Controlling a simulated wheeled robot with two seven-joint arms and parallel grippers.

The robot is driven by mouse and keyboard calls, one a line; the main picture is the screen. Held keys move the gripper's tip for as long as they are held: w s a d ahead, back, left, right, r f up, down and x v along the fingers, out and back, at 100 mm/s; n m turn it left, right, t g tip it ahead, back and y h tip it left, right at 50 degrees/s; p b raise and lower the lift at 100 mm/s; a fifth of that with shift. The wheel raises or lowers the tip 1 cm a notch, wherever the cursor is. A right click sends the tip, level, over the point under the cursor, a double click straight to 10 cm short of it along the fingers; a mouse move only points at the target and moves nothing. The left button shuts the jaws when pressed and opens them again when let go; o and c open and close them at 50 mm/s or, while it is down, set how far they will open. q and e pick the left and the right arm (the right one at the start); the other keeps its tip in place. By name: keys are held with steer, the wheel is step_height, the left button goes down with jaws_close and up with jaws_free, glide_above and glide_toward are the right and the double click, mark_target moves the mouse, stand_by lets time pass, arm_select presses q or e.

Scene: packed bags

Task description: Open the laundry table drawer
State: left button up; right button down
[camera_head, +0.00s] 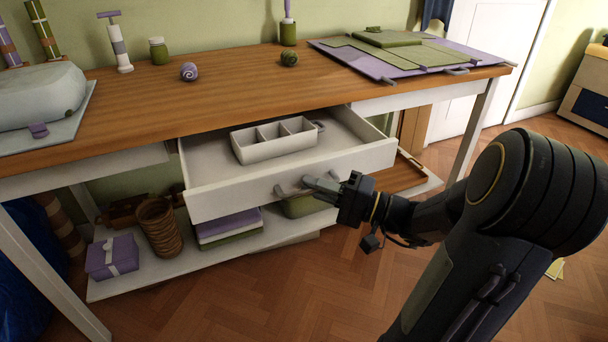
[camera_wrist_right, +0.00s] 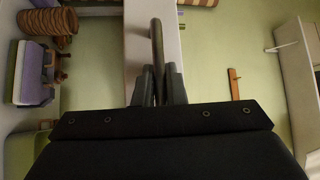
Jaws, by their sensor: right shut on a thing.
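The laundry table (camera_head: 215,97) has a brown wooden top and white legs. Its white drawer (camera_head: 230,197) is pulled well out toward me, and a white divided tray (camera_head: 262,153) lies inside. My right gripper (camera_head: 313,184) is at the middle of the drawer front, shut on the drawer handle (camera_head: 284,191). In the right wrist view the handle (camera_wrist_right: 157,45) is a bar between the two fingers (camera_wrist_right: 158,85), beside the pale drawer front (camera_wrist_right: 137,45). My left gripper is in neither view.
A lower shelf (camera_head: 130,285) holds a purple gift box (camera_head: 112,257), a woven basket (camera_head: 159,228) and folded cloths (camera_head: 228,226). On the tabletop are a grey-green bag (camera_head: 38,95), a jar (camera_head: 159,50), two small rolls and a purple-green mat (camera_head: 330,57). The floor in front is clear.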

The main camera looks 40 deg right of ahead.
steer(key=shift+s+a, duration=0.25)
steer(key=shift+s, duration=0.65)
steer(key=shift+s+a, duration=0.2)
steer(key=shift+s, duration=0.7)
steer(key=c, duration=1.8)
jaws_free()
steer(key=shift+o, duration=0.2)
steer(key=v, duration=0.8)
steer(key=shift+p, duration=0.3)
steer(key=shift+w, duration=0.1)
